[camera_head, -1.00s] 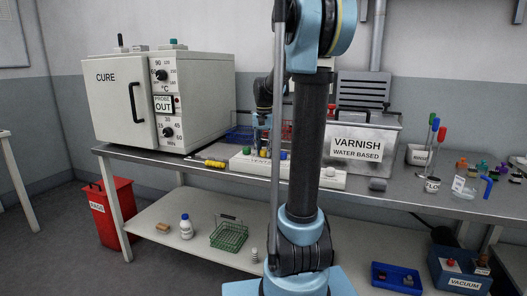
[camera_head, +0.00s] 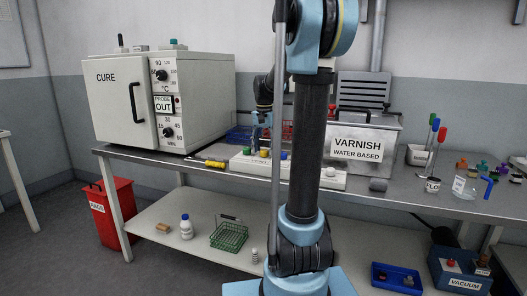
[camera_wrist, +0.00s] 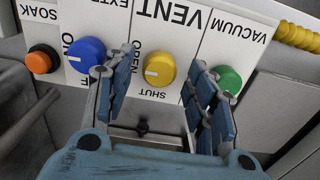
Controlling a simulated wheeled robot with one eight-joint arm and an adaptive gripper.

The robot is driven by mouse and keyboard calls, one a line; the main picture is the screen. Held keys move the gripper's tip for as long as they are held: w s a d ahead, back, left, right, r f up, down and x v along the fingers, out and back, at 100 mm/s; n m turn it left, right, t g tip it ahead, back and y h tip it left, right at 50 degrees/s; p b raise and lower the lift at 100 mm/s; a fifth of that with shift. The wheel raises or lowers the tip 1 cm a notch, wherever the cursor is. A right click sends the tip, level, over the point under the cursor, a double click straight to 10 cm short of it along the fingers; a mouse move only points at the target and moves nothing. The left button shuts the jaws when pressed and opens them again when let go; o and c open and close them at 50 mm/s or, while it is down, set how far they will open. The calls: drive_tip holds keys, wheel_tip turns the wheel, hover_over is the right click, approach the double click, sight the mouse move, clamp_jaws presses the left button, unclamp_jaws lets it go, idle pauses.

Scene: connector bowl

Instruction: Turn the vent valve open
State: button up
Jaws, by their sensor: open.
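The vent valve is a yellow knob (camera_wrist: 159,70) on a white panel, under the word VENT, upside down in the wrist view. Its white mark points left, to the side lettered OPEN; SHUT is lettered below it. My gripper (camera_wrist: 164,60) is open, one finger on each side of the yellow knob, with visible gaps between fingers and knob. In the head view the yellow knob (camera_head: 264,153) shows on the white base (camera_head: 312,174) on the bench, with my gripper (camera_head: 261,133) just above it. Nothing is held.
A blue knob (camera_wrist: 86,54) and a green knob (camera_wrist: 227,79) flank the vent knob close to my fingers; an orange knob (camera_wrist: 41,60) sits further left. The varnish tank (camera_head: 359,150) stands behind right, the cure oven (camera_head: 160,100) at left.

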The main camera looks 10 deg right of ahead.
sight(264, 150)
wheel_tip(264, 150, up, 11)
idle(0.4)
drive_tip(key=s+f+n+t, duration=0.1)
drive_tip(key=s+f+n, duration=0.2)
drive_tip(key=s+f, duration=1)
drive_tip(key=s+f+n+t, duration=0.1)
drive_tip(key=s+f+n, duration=0.2)
drive_tip(key=s+f, duration=1)
drive_tip(key=s, duration=0.4)
drive_tip(key=shift+s+a+f+n, duration=0.2)
drive_tip(key=shift+s+f+n, duration=0.05)
drive_tip(key=shift+s+n, duration=0.1)
drive_tip(key=shift+w+f, duration=0.2)
drive_tip(key=shift+w, duration=0.2)
